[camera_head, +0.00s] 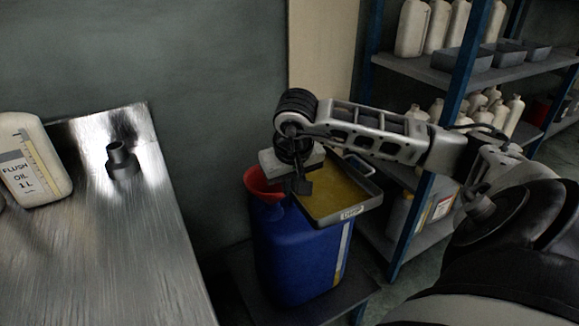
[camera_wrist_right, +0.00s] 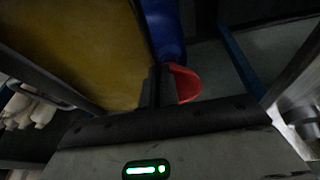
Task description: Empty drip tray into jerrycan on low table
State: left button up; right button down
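The drip tray (camera_head: 350,213) is a grey shallow tray with yellow-brown oil in it and a small label on its front wall. My right gripper (camera_head: 299,183) is shut on the tray's left edge and holds it up. The tray is above the right part of the blue jerrycan (camera_head: 290,250), which stands on the low table (camera_head: 352,303). A red funnel (camera_head: 259,187) sits at the jerrycan's top left, partly hidden by the gripper. In the right wrist view, the oil-filled tray (camera_wrist_right: 80,45) is at the left and the funnel (camera_wrist_right: 185,83) is just right of the fingers. My left gripper is not in view.
A shiny metal bench (camera_head: 120,240) at the left bears a white flush-oil bottle (camera_head: 32,160) and a dark cap-like part (camera_head: 122,160). A blue-posted shelf (camera_head: 430,75) with white bottles and grey bins stands close behind my right arm.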

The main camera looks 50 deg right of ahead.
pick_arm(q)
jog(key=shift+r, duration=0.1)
pick_arm(e)
jog(key=shift+r, duration=0.1)
pick_arm(q)
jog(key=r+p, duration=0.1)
jog(key=p, duration=0.3)
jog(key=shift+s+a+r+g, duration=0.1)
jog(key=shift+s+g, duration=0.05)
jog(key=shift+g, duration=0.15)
pick_arm(e)
jog(key=shift+w+r+g, duration=0.25)
jog(key=shift+r+g, duration=0.4)
jog(key=shift+g, duration=0.05)
pick_arm(q)
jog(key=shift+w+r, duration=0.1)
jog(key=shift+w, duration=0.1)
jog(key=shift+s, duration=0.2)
jog(key=p, duration=0.1)
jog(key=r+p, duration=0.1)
jog(key=p, duration=0.1)
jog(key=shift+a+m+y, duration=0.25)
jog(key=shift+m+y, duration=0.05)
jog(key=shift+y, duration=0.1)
pick_arm(e)
jog(key=shift+w+a+r+g+h, duration=0.1)
jog(key=shift+w+r+g+h, duration=0.25)
jog(key=shift+r+g, duration=0.45)
